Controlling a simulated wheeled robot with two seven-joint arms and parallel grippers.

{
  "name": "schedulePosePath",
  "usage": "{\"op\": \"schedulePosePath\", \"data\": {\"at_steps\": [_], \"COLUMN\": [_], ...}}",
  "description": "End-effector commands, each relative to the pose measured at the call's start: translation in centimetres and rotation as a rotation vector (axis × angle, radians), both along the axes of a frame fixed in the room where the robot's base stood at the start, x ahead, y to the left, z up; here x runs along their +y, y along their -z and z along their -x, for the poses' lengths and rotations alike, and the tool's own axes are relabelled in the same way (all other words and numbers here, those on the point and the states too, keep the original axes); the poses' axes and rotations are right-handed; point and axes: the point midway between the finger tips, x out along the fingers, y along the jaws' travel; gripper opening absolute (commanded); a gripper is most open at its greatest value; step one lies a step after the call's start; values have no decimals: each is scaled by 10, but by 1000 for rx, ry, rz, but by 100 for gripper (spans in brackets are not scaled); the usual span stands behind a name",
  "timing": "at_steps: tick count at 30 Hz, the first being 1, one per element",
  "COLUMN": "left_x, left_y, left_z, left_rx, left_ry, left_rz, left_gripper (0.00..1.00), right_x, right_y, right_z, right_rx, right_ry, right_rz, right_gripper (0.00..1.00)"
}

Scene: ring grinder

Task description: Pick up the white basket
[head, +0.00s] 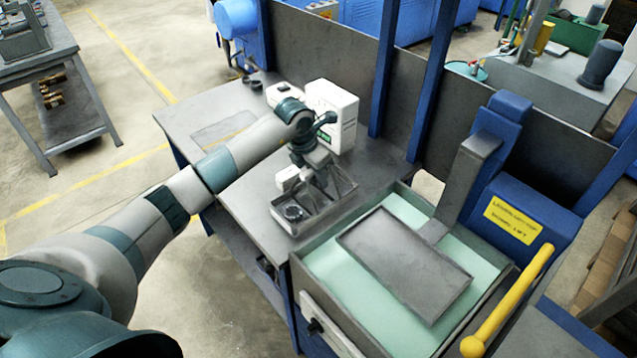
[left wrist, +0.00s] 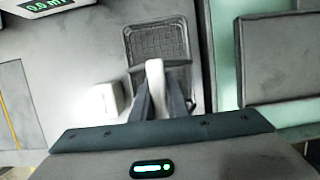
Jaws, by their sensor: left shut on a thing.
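The basket (head: 335,198) looks dark grey rather than white, with a mesh bottom. It sits on the grey bench in the head view and also shows in the left wrist view (left wrist: 158,42). A dark ring-shaped part (head: 293,212) shows at its near left end. My left gripper (head: 320,178) is over the basket, pointing down. In the left wrist view its fingers are shut on a pale upright piece that looks like the basket's handle (left wrist: 155,74). The fingers partly hide the basket's near part. I cannot tell whether the basket touches the bench. My right gripper is not in view.
A small white block (head: 288,177) stands left of the basket. A white instrument box (head: 332,112) stands behind. A grey tray (head: 405,262) over a pale green basin is at the right, with a yellow lever (head: 508,300) beside it. Bench space at the left is clear.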

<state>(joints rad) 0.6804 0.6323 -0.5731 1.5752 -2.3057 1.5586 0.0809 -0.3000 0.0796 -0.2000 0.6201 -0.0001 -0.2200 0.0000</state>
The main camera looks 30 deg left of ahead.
Motion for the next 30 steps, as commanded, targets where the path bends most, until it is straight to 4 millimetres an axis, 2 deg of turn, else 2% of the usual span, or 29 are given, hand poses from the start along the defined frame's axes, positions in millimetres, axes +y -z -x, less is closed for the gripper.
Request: {"op": "schedulePosePath", "data": {"at_steps": [10, 16, 24, 30], "left_x": [-2, -27, -75, -103], "left_y": [-31, -44, -73, -90], "left_z": [-1, 1, 6, 9], "left_rx": [-6, -6, -8, -5], "left_ry": [2, 4, 4, 2], "left_rz": [-1, 0, 1, 1], "left_gripper": [0, 0, 0, 0], "right_x": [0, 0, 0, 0], "right_y": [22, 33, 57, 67], "right_z": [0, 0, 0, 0], "right_rx": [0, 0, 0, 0], "right_ry": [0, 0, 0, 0], "right_rz": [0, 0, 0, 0], "right_gripper": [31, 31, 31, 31]}}
